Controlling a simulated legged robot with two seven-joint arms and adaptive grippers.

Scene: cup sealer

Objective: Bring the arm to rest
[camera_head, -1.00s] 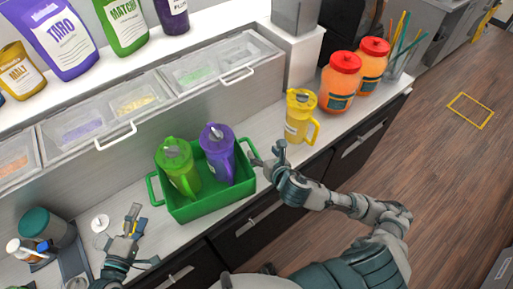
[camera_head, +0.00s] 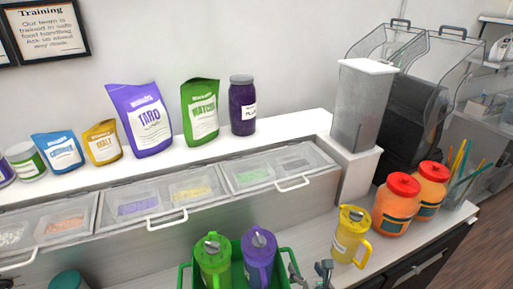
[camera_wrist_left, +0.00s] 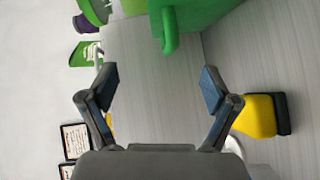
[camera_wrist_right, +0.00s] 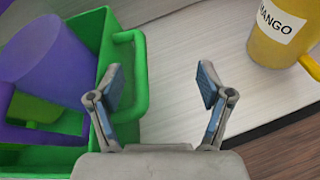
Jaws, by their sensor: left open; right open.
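My right gripper (camera_head: 311,272) is at the bottom edge of the head view, between the green caddy (camera_head: 185,275) and a yellow pitcher (camera_head: 350,235). In the right wrist view my right gripper (camera_wrist_right: 160,85) is open and empty, its left finger close to the caddy's handle (camera_wrist_right: 135,75). The yellow pitcher (camera_wrist_right: 278,35), labelled mango, stands apart at the upper right. My left gripper (camera_wrist_left: 160,88) shows only in its own wrist view, open and empty over the counter. The caddy holds a green pitcher (camera_head: 214,262) and a purple pitcher (camera_head: 259,260).
Two orange jars (camera_head: 396,205) with red lids and a straw holder (camera_head: 458,190) stand right of the yellow pitcher. Lidded topping bins (camera_head: 150,205) line the back. Bare counter (camera_wrist_left: 160,75) lies below my left gripper, beside a yellow object (camera_wrist_left: 258,116).

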